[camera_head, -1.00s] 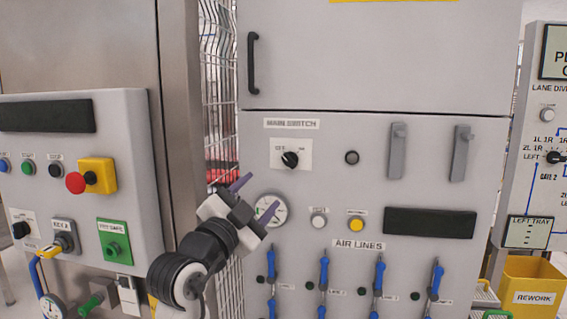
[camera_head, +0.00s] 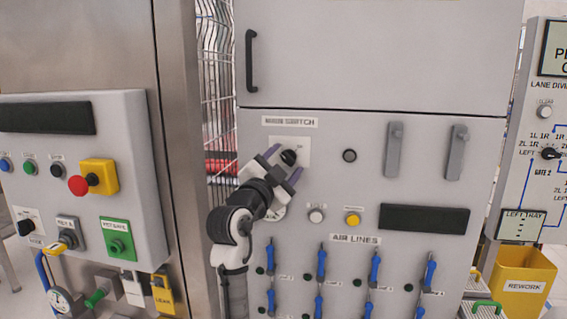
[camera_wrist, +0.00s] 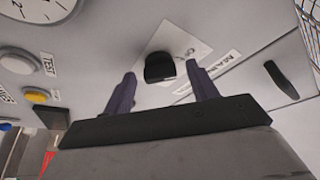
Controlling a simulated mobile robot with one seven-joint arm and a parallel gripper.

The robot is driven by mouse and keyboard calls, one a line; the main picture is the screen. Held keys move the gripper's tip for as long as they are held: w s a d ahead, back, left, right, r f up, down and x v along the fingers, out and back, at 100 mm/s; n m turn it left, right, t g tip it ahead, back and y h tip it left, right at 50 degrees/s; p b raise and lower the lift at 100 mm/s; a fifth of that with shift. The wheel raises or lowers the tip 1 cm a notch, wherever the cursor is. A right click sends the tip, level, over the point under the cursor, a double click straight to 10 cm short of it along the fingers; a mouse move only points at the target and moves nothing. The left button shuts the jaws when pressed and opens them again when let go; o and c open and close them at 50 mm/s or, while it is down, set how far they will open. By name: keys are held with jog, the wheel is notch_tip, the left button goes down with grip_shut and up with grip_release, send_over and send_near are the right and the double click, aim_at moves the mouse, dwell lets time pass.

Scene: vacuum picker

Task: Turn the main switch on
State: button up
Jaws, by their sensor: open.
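The main switch is a black rotary knob (camera_head: 288,158) on a white plate (camera_head: 303,146), under the "MAIN SWITCH" label (camera_head: 290,122) on the grey cabinet. My gripper (camera_head: 281,164) is in front of it, with two purple fingers spread apart and nothing held. In the wrist view the knob (camera_wrist: 159,67) sits just beyond and between the open fingertips (camera_wrist: 161,80). The fingers look apart from the knob; the exact gap in depth is hard to tell. The gripper hides part of the plate and most of the gauge below.
A pressure gauge (camera_wrist: 38,8), a white TEST button (camera_head: 316,215) and a yellow button (camera_head: 353,220) lie below the switch. Grey handles (camera_head: 394,150) are to the right. Blue air-line valves (camera_head: 321,262) are lower down. A panel with a red emergency button (camera_head: 78,185) stands left.

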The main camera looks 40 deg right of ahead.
jog(key=c, duration=1)
jog(key=m+g+b, duration=0.1)
jog(key=m, duration=0.1)
jog(key=m+b, duration=0.1)
jog(key=m, duration=0.1)
jog(key=shift+w+a+g+y+b, duration=0.1)
jog(key=shift+g+y+b, duration=0.2)
jog(key=shift+g+b, duration=0.1)
jog(key=m, duration=0.1)
jog(key=m+y, duration=0.1)
jog(key=m, duration=0.1)
jog(key=m+g, duration=0.1)
jog(key=m, duration=0.1)
jog(key=shift+r, duration=0.3)
jog(key=m+y, duration=0.1)
jog(key=m, duration=0.1)
jog(key=m+y+p, duration=0.1)
jog(key=m, duration=0.1)
jog(key=shift+r+m+y, duration=0.2)
jog(key=shift+m+y, duration=0.1)
jog(key=shift+m, duration=0.1)
jog(key=shift+m+y+p, duration=0.8)
jog(key=shift+m+p, duration=0.35)
jog(key=shift+m, duration=0.45)
jog(key=shift+f, duration=0.1)
